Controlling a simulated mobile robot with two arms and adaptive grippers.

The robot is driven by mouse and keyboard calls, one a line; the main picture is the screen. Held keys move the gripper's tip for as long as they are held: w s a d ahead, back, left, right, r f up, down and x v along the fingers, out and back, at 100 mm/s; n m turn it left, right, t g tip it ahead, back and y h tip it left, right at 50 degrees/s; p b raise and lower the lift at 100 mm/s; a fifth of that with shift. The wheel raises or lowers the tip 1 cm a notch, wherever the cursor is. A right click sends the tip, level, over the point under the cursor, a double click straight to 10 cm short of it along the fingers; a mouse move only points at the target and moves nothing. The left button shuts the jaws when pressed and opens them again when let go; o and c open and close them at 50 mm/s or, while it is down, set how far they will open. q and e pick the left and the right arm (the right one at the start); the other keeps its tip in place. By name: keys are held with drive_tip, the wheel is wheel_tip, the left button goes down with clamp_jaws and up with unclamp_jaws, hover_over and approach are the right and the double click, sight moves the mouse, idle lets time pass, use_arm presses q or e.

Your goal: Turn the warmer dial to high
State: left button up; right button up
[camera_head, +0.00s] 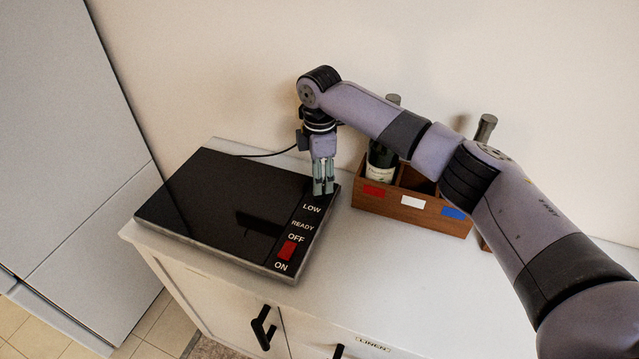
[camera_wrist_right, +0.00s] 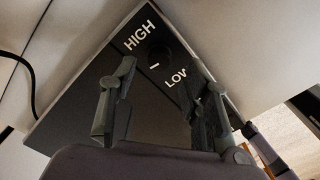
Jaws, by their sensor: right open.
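The warmer (camera_head: 200,195) is a flat black glass plate on the white cabinet top. Its right strip reads LOW, READY, OFF and ON, with a red switch (camera_head: 287,250) between OFF and ON. In the right wrist view, a dark round dial (camera_wrist_right: 160,54) sits between the words HIGH and LOW, with a short white mark beside it. My right gripper (camera_head: 323,190) points down over the strip's far end, hiding the dial in the head view. In the wrist view its fingers (camera_wrist_right: 160,85) are apart with nothing between them; contact with the dial cannot be told. My left gripper is not in view.
A wooden crate (camera_head: 410,211) with a dark bottle (camera_head: 380,162) stands just right of the warmer, under my right arm. A black cord (camera_head: 270,154) runs behind the warmer. A tall grey cabinet (camera_head: 60,130) stands at left. The front right cabinet top is clear.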

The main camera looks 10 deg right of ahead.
wheel_tip(320, 180, down, 3)
drive_tip(key=shift+r, duration=0.2)
drive_tip(key=shift+w+f, duration=0.1)
drive_tip(key=shift+f, duration=0.4)
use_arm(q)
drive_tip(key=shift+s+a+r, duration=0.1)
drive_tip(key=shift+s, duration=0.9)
use_arm(e)
drive_tip(key=shift+c, duration=0.5)
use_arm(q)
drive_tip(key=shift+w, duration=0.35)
use_arm(e)
clamp_jaws()
